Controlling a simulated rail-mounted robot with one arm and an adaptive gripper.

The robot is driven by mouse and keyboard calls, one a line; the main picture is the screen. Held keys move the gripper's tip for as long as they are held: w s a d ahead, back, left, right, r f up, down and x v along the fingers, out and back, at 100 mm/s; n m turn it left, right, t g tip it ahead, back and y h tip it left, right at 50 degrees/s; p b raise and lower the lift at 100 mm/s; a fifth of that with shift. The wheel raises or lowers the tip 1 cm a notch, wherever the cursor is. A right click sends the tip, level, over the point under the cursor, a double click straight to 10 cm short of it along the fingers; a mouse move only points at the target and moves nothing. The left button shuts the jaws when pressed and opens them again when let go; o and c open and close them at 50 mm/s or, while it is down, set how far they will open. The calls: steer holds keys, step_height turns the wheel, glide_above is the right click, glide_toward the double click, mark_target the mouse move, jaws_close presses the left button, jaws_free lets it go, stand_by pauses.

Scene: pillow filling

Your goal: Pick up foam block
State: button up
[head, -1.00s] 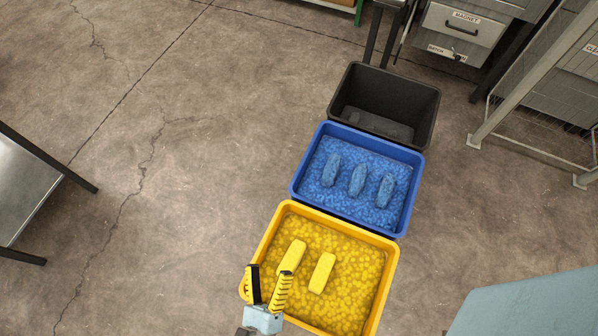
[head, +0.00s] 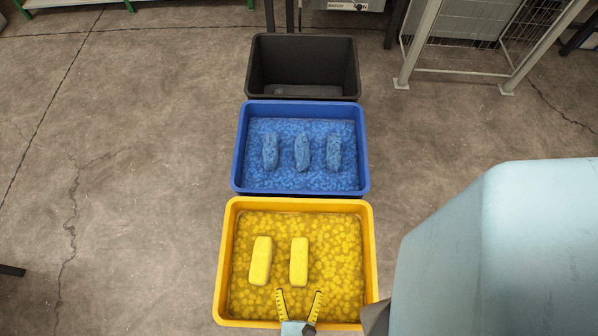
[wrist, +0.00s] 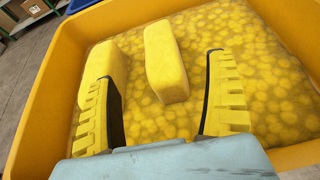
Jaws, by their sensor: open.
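Two yellow foam blocks lie side by side in the yellow bin (head: 226,255): a left block (head: 261,261) and a right block (head: 299,262). My gripper (head: 299,291) is open and empty over the front part of the yellow bin, its fingertips just in front of the right block. In the wrist view the right block (wrist: 165,62) shows ahead, between the two finger lines and beyond them. The left block (wrist: 103,70) is partly hidden behind the left finger.
The yellow bin is filled with yellow lumpy pieces (head: 335,265). Behind it stand a blue bin (head: 238,150) with several blue pieces and a black bin (head: 256,75). A metal frame (head: 418,45) stands at the back right. Open floor (head: 130,200) lies left.

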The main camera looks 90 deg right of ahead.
steer(key=b, duration=0.5)
glide_above(298, 268)
steer(key=d, duration=0.4)
steer(key=shift+s+a+f, duration=0.1)
steer(key=shift+s+f, duration=0.1)
steer(key=shift+f, duration=1.15)
steer(key=shift+s+a+f, duration=0.1)
steer(key=shift+s+f, duration=0.1)
steer(key=shift+f, duration=1.1)
steer(key=c, duration=1.3)
